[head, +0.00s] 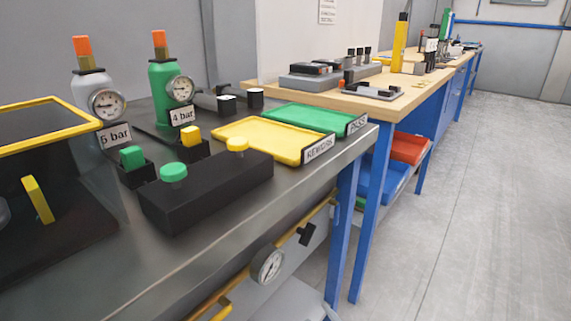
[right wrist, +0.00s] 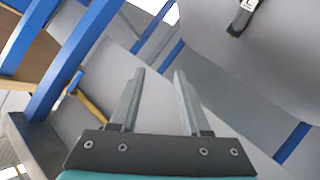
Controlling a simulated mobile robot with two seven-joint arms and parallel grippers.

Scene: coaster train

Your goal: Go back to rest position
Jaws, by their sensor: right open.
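My right gripper (right wrist: 157,100) shows in the right wrist view. Its two grey fingers are apart with nothing between them. It hangs clear of any object, with blue table legs (right wrist: 68,55) and grey surfaces behind it. My left gripper is not in the head view, and no gripper shows there. The task names no object.
A metal bench (head: 110,285) carries a black button box (head: 207,190), two gauge-topped bottles, a yellow tray (head: 262,139) and a green tray (head: 305,119). A gauge (head: 267,266) and yellow pipe sit below its front edge. The floor (head: 480,200) on the right is clear.

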